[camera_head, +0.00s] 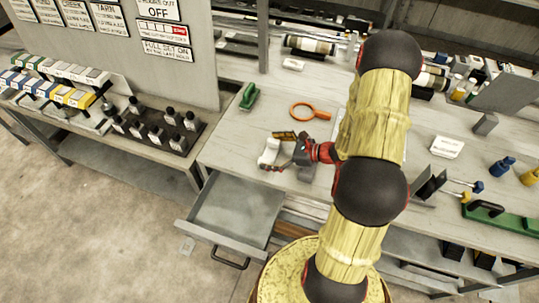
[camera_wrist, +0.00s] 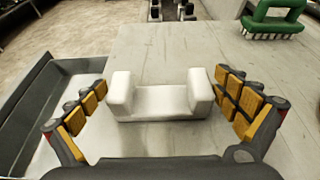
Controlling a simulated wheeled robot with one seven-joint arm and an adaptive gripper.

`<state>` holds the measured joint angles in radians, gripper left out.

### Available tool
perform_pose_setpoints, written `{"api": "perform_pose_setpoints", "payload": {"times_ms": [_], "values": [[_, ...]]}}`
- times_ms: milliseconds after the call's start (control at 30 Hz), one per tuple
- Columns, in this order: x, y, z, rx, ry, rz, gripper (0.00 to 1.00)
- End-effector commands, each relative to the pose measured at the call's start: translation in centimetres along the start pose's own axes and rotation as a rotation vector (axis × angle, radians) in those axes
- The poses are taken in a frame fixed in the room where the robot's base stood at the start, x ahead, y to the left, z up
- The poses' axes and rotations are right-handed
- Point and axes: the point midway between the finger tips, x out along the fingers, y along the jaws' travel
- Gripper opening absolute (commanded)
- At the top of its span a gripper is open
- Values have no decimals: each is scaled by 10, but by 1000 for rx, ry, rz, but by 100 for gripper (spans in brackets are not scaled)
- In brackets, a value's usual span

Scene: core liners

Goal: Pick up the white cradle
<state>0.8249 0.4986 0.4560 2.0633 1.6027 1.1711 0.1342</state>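The white cradle (camera_wrist: 160,100) is a U-shaped block with two raised ends. It rests on the grey workbench top near its front left corner, close to the open drawer. In the head view the cradle (camera_head: 268,152) is partly beside my gripper (camera_head: 285,150). In the wrist view my gripper (camera_wrist: 160,115) is open, with one yellow-padded finger at each side of the cradle. Whether the fingers reach down to the cradle's height is hard to tell.
An open grey drawer (camera_head: 237,207) juts out below the bench front. A green brush (camera_head: 249,97) and an orange magnifier (camera_head: 310,111) lie behind the cradle. A side table at left carries a dark tray (camera_head: 176,142) of small bottles. A white box (camera_head: 446,147) stands right of my arm.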

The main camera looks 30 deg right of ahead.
Motion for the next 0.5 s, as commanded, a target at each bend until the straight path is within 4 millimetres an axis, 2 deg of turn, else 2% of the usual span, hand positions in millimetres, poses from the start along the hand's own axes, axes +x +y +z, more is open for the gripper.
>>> {"api": "perform_pose_setpoints", "payload": {"times_ms": [500], "values": [[0, 0, 0, 0, 0, 0, 69]]}}
